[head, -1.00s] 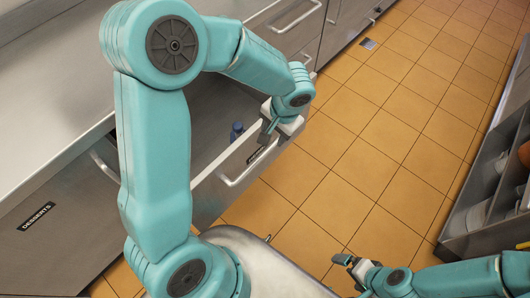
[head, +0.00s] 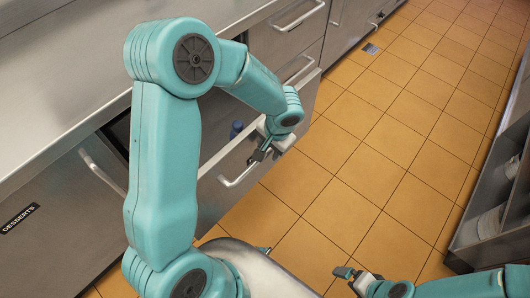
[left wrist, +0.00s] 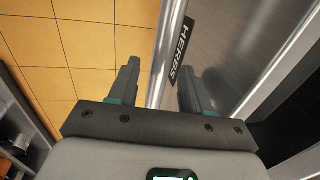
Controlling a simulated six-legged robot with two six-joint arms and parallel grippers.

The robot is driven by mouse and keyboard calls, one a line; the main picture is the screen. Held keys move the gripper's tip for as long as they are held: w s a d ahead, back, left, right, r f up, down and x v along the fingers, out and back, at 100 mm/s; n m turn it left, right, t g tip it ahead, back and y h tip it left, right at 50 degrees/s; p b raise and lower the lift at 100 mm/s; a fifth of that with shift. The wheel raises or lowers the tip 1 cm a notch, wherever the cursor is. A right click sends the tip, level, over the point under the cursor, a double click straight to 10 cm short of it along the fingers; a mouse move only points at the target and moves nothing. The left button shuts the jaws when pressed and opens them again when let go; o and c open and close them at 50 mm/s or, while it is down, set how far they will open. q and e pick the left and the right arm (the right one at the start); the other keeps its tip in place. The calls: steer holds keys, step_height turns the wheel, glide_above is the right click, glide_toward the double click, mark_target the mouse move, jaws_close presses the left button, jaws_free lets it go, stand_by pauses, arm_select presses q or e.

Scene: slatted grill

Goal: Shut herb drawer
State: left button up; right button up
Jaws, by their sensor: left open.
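The herb drawer (head: 210,190) is a grey metal drawer standing open from the counter in the head view. Its bar handle (head: 240,168) runs along the front, partly hidden by my left gripper. In the left wrist view the HERBS label (left wrist: 181,48) is on the drawer front, and the handle bar (left wrist: 166,55) shows between my fingers. My left gripper (head: 263,151) is open at the drawer front; its fingers (left wrist: 158,88) lie either side of the bar in the picture. Contact cannot be told. My right gripper (head: 355,277) is low, away from the drawer; its jaw state is unclear.
A door labelled DESSERTS (head: 20,218) is at the left, under the steel counter (head: 50,110). A shelf unit with stacked dishes (head: 490,222) stands at the right. The orange tiled floor (head: 370,150) between is clear.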

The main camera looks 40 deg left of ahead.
mark_target(249, 132)
arm_select(q)
jaws_close()
steer(key=shift+w+a, duration=0.2)
steer(key=shift+a, duration=1.85)
steer(key=shift+w+a, duration=0.15)
steer(key=shift+a, duration=1.85)
